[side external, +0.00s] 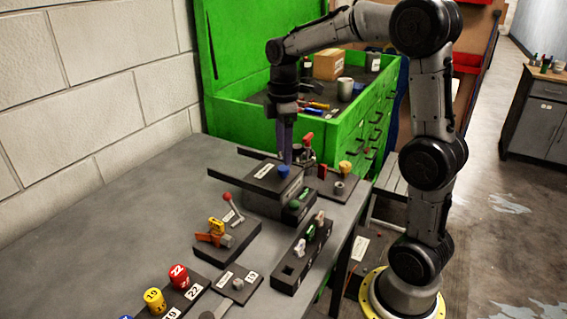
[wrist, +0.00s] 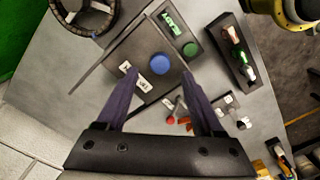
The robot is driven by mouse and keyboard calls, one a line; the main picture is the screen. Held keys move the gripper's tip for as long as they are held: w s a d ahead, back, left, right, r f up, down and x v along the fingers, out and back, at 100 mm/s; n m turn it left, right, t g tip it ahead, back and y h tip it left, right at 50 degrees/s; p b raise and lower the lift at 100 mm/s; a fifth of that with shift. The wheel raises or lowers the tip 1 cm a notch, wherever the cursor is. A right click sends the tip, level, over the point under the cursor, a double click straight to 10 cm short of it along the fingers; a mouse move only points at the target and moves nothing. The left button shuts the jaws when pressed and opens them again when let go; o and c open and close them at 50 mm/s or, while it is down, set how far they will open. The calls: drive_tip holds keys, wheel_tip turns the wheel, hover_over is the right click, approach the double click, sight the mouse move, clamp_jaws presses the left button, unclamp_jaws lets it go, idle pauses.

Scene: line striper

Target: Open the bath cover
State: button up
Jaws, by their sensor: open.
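The bath cover (side external: 262,184) is a dark flat plate with a white label and a round blue knob (side external: 284,171). It lies flat on a dark box on the grey bench. In the wrist view the cover (wrist: 133,50) lies below my gripper, and the blue knob (wrist: 160,64) appears between the two fingertips. My gripper (side external: 286,160) points down, just above or beside the knob, with fingers spread and nothing held. In the wrist view my gripper (wrist: 160,74) shows a wide gap between its fingers. I cannot tell the exact height over the knob.
A block with a green button (side external: 294,204) adjoins the box's right side. A dark slotted block with small levers (side external: 302,254) stands in front. A red-knobbed lever unit (side external: 229,225) is at front left. A handwheel (wrist: 85,12) stands behind the box. A green tool cabinet (side external: 235,125) is at the back.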

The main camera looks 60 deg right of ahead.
sight(283, 167)
drive_tip(key=shift+f, duration=2.3)
clamp_jaws()
